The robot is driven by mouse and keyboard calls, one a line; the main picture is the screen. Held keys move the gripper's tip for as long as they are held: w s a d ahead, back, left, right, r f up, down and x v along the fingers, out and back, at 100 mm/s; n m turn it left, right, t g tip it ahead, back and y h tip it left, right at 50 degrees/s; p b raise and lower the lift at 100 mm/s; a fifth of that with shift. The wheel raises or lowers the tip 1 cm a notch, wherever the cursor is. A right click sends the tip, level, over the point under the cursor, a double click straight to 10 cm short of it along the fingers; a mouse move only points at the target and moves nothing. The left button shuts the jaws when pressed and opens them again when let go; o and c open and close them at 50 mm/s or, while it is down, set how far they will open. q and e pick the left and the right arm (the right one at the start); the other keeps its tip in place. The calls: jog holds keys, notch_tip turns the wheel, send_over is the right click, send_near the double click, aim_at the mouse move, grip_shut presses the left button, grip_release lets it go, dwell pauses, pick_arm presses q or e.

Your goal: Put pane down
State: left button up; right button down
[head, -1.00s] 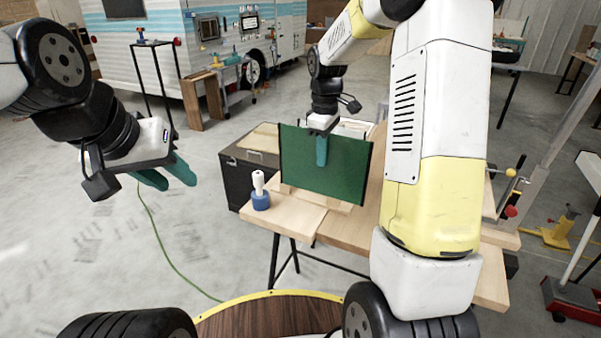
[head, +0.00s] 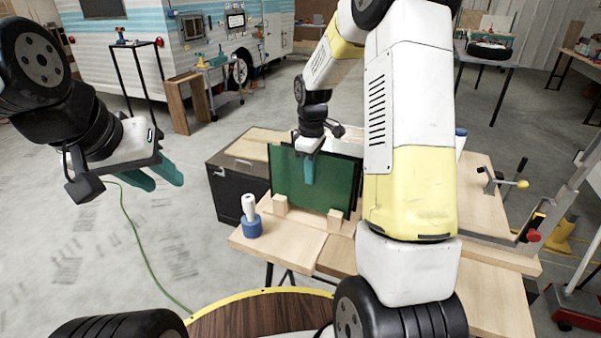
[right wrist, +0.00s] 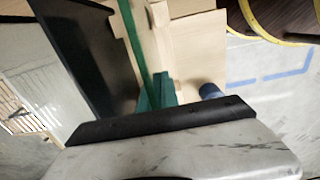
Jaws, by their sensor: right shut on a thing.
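The green pane (head: 330,185) stands upright over a wooden rack (head: 305,221) on the workbench. Two small wooden blocks (head: 280,205) of the rack show in front of its lower edge. I cannot tell whether that edge rests on the rack. My right gripper (head: 309,172) is shut on the pane's upper part, one teal finger showing on the near face. In the right wrist view the pane (right wrist: 136,45) is a thin green strip running to the teal fingers (right wrist: 155,95). My left gripper (head: 160,175) is open and empty, off the bench to the left.
A dark panel (right wrist: 92,50) stands close beside the pane in the right wrist view. A blue-based white bottle (head: 249,216) stands at the bench's left corner. A dark cabinet (head: 228,187) is behind left.

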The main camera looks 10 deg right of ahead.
jog(key=shift+f, duration=1.5)
jog(key=c, duration=1.6)
grip_release()
jog(key=shift+f, duration=0.15)
notch_tip(320, 180, up, 12)
jog(key=s+r+m+t, duration=0.2)
jog(key=s+r+m, duration=0.2)
jog(key=s+r, duration=0.5)
jog(key=s+a+r+m+t+y, duration=0.1)
jog(key=s+m+t, duration=0.3)
jog(key=s, duration=1.1)
jog(key=a+m+y, duration=0.1)
jog(key=m, duration=0.1)
jog(key=shift+s+r+m, duration=0.2)
jog(key=shift+r+m, duration=0.1)
jog(key=shift+r, duration=0.1)
